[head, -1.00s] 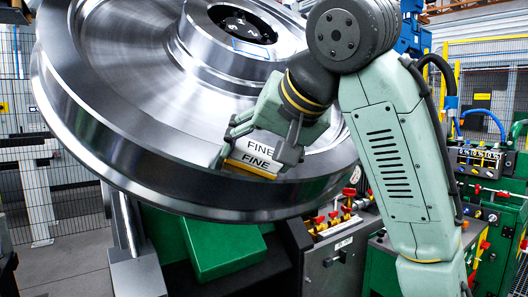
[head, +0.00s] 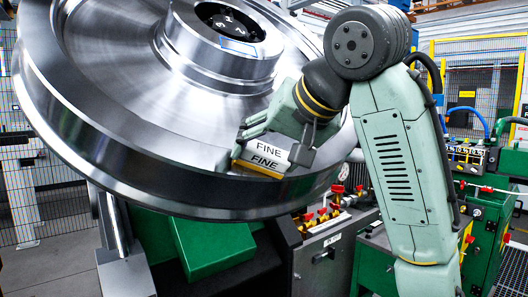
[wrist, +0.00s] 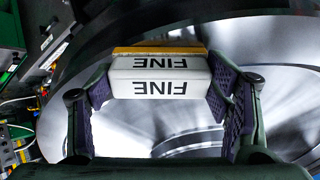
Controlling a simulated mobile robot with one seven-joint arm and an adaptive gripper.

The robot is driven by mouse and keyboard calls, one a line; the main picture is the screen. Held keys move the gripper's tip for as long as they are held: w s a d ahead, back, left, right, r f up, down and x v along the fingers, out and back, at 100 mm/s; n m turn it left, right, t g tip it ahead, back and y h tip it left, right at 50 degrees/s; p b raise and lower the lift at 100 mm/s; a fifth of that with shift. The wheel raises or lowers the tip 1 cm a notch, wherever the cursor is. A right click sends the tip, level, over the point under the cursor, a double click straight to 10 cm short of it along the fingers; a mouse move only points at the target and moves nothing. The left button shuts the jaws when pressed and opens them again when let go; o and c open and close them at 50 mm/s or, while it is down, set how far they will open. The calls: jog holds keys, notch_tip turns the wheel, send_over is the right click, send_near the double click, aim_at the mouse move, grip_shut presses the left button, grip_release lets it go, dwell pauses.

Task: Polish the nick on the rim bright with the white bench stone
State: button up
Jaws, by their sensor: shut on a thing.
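The white bench stone (head: 268,150), marked FINE on two faces and with a yellow-orange layer along one side, is held between the fingers of my gripper (head: 273,145). In the wrist view the stone (wrist: 160,82) spans the gap between both dark finger pads of my gripper (wrist: 160,90). The large shiny steel wheel (head: 115,75) is tilted. The stone is at the near right part of its rim (head: 130,165), its yellow side towards the rim. I cannot tell whether they touch. I make out no nick; the stone and fingers cover part of the rim.
A green block (head: 222,248) and a grey post (head: 127,270) stand below the wheel. A grey cabinet with red and yellow valves (head: 322,218) is below right. A green control console (head: 485,225) stands at the far right. Mesh fencing (head: 50,195) is at the left.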

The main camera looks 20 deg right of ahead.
jog(key=shift+w+d+f, duration=0.15)
jog(key=shift+d, duration=0.4)
jog(key=shift+w+d+f, duration=0.1)
jog(key=shift+d+f, duration=0.05)
jog(key=shift+d, duration=0.35)
jog(key=v, duration=0.8)
jog(key=shift+w+d+r, duration=0.15)
jog(key=shift+w+r, duration=0.2)
jog(key=shift+w, duration=0.1)
jog(key=shift+f, duration=0.1)
jog(key=shift+s+f+b+x, duration=0.15)
jog(key=shift+b+x, duration=0.4)
jog(key=shift+x, duration=0.5)
jog(key=shift+s+f+b+x, duration=0.15)
jog(key=shift+b+x, duration=0.4)
jog(key=shift+x, duration=0.45)
jog(key=shift+w+a+f, duration=0.35)
jog(key=shift+w+f, duration=0.1)
jog(key=shift+w, duration=0.1)
jog(key=shift+b+x, duration=0.65)
jog(key=shift+x, duration=0.35)
